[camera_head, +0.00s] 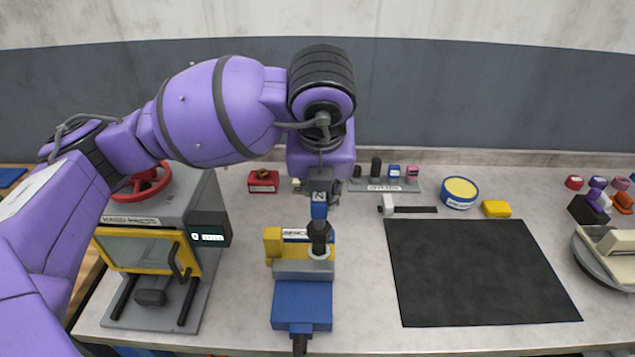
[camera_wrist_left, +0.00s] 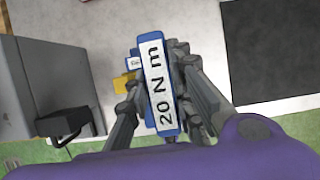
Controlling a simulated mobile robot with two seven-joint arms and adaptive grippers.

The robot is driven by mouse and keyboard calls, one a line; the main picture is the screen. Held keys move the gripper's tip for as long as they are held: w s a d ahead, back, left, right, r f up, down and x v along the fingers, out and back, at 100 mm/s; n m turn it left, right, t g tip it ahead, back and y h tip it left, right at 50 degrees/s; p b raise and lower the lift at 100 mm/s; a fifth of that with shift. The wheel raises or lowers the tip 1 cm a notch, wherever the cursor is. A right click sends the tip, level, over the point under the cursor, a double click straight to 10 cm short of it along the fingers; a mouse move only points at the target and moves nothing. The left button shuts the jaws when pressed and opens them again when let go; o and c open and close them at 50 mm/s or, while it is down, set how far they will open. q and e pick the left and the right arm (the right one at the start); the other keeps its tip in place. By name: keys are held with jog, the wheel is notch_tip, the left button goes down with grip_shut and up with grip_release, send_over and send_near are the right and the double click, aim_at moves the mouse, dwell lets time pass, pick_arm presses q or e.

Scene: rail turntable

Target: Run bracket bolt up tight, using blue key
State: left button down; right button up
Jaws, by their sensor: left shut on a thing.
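My left gripper (camera_head: 319,188) is shut on the blue key (camera_head: 319,211), which stands upright beneath it. In the left wrist view the blue key (camera_wrist_left: 158,85) shows a white label reading "20 N m" between the fingers. My right gripper is out of view.
A hand press (camera_head: 160,310) with a yellow-framed window stands left of the vise. A black mat (camera_head: 475,270) lies to the right. Behind are a red box (camera_head: 263,182), a rack of keys (camera_head: 385,184), a blue-and-yellow tin (camera_head: 460,192) and a yellow block (camera_head: 496,209).

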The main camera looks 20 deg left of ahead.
pick_arm(q)
jog(key=n, duration=0.1)
jog(key=n+y+p, duration=0.1)
jog(key=n+p, duration=0.1)
jog(key=n, duration=0.1)
jog(key=shift+r+g+y, duration=0.25)
jog(key=shift+g+y, duration=0.05)
jog(key=shift+n, duration=0.4)
jog(key=shift+f+n+g, duration=0.2)
jog(key=shift+n+g, duration=0.2)
jog(key=shift+n, duration=0.1)
jog(key=n, duration=0.2)
jog(key=n+g+y, duration=0.1)
jog(key=n, duration=0.1)
jog(key=shift+a+n+g, duration=0.1)
jog(key=shift+n+g, duration=0.2)
jog(key=shift+n, duration=0.1)
jog(key=n+g, duration=0.1)
jog(key=n, duration=0.2)
jog(key=shift+y, duration=0.3)
jog(key=n+g, duration=0.1)
jog(key=n, duration=0.3)
jog(key=shift+s+g, duration=0.1)
jog(key=shift+g, duration=0.3)
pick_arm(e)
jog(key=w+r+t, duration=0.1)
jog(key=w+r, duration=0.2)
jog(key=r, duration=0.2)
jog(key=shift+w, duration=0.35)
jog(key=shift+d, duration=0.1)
